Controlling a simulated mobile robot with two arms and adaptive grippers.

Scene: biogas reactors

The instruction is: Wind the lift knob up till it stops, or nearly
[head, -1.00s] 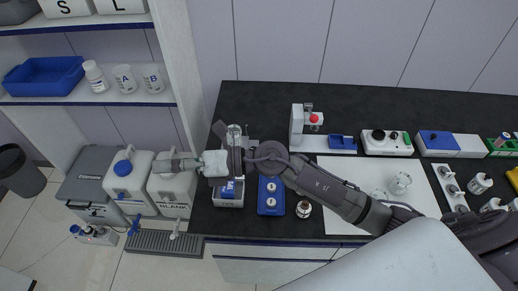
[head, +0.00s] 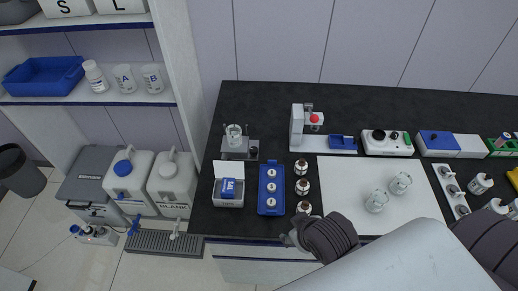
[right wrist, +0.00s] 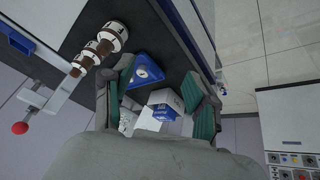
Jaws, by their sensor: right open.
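The lift (head: 228,155) is a small grey platform at the left end of the black bench, with a glass beaker (head: 234,136) on it. A small dark knob (head: 254,151) shows at its right side. How high the platform stands is hard to judge from above. My right gripper (head: 291,239) is at the bench's front edge, well away from the knob and mostly hidden behind its own wrist. In the right wrist view its green-padded fingers (right wrist: 160,95) are apart with nothing held between them. My left gripper is not in view.
A white open box (head: 228,202) with a blue pack, a blue tray (head: 271,171) and several brown bottles (head: 302,187) stand in front and right of the lift. A white stand with a red knob (head: 314,118) is behind. White canisters (head: 172,185) stand left of the bench.

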